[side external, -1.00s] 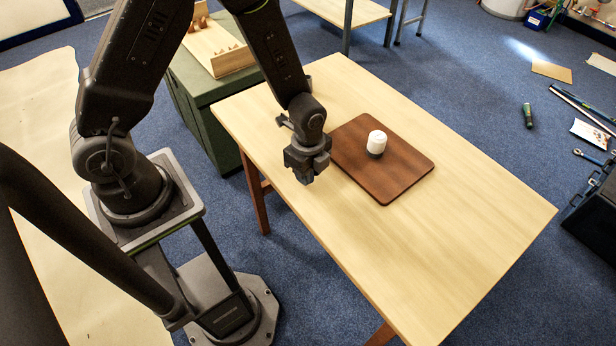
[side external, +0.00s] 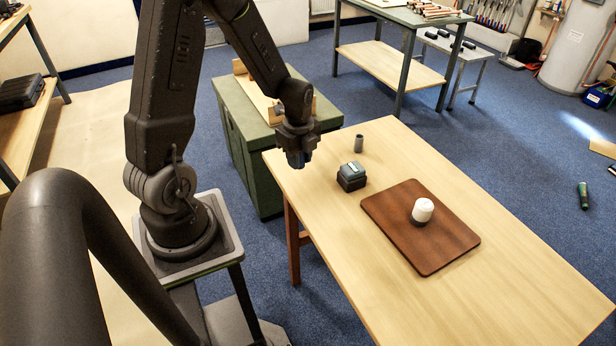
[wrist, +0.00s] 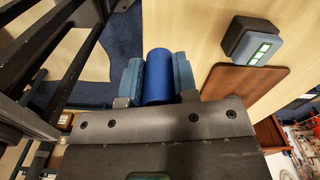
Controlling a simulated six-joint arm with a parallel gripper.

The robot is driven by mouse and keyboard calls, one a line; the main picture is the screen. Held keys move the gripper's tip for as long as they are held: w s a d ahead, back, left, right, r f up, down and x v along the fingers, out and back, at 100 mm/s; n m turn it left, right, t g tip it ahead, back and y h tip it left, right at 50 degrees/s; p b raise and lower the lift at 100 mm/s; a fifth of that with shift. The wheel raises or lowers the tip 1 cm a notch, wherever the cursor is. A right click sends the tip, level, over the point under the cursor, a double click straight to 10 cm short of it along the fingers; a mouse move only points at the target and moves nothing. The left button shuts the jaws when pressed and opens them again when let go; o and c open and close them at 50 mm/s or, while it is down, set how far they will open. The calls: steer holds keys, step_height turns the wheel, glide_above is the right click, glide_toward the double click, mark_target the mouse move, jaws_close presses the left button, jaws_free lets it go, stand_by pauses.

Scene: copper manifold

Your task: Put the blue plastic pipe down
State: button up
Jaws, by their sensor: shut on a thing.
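The blue plastic pipe (wrist: 158,76) shows as a short, smooth cylinder in the wrist view. My gripper (side external: 299,160) is shut on it, with one blue-grey jaw against each side. In the side external view the gripper hangs over the near-left end of the light wooden table (side external: 455,205), to the left of a dark box. The pipe is hard to separate from the jaws there. In the wrist view the table edge and blue floor show behind the pipe. I cannot tell exactly how high it is above the table.
A dark box with a green-and-white top (side external: 351,176) and a small grey cylinder (side external: 359,143) stand close to the right of my gripper. A brown board (side external: 385,208) carries a white-topped jar (side external: 422,211). The table's right part is clear. A green cabinet (side external: 243,150) stands beyond the table.

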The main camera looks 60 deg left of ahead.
steer(key=s+a+n, duration=0.1)
steer(key=s+a, duration=0.1)
steer(key=a, duration=0.5)
steer(key=s+a, duration=0.3)
steer(key=a, duration=0.4)
glide_above(304, 173)
step_height(304, 173, down, 7)
steer(key=shift+s+r, duration=0.1)
steer(key=shift+r, duration=0.05)
steer(key=shift+d+f, duration=0.1)
steer(key=shift+f, duration=2)
steer(key=shift+f, duration=0.1)
steer(key=o, duration=0.9)
steer(key=shift+n, duration=0.3)
